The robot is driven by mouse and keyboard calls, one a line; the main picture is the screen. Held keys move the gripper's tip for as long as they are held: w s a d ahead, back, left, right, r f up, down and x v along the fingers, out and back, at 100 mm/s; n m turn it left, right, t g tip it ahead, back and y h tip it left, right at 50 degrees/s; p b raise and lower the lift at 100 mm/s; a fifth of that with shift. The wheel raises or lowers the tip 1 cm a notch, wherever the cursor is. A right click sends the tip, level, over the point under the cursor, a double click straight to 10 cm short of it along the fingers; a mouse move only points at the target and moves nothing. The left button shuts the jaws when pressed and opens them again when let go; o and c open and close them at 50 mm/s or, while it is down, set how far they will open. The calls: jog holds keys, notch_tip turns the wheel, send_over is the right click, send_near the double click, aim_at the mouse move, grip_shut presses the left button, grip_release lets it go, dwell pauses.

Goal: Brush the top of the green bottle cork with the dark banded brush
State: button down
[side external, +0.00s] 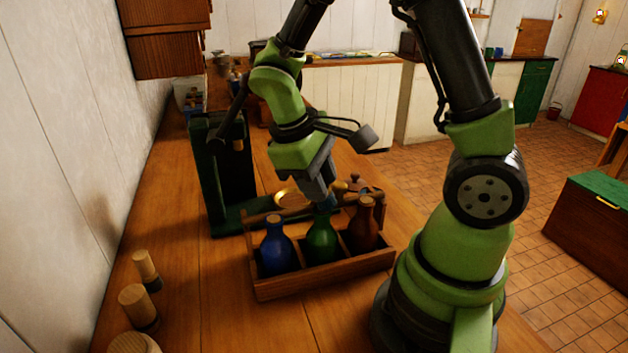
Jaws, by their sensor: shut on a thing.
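The green bottle (322,240) stands upright in the middle of a wooden crate (325,281), between a blue bottle (276,252) and a brown bottle (363,231). Its cork is hidden behind my gripper and what it holds. My gripper (322,197) points down, tilted, right over the green bottle's neck. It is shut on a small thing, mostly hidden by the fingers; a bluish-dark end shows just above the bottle. I cannot make out whether this is the dark banded brush, or whether it touches the cork.
Several short wooden cylinders (145,266), some with dark lower ends, stand at the left front of the counter. A dark green upright frame (216,190) and a brass dish (292,198) stand behind the crate.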

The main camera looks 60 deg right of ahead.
jog(key=shift+s+d, duration=0.15)
jog(key=shift+s, duration=0.05)
jog(key=shift+w+a+f, duration=0.25)
jog(key=shift+w+a, duration=0.4)
jog(key=shift+s+d+r, duration=0.25)
jog(key=shift+s+d, duration=0.35)
jog(key=shift+w+a+f, duration=0.2)
jog(key=shift+w+a, duration=0.4)
jog(key=shift+w, duration=0.05)
jog(key=shift+w+a+r, duration=0.1)
jog(key=shift+r, duration=4)
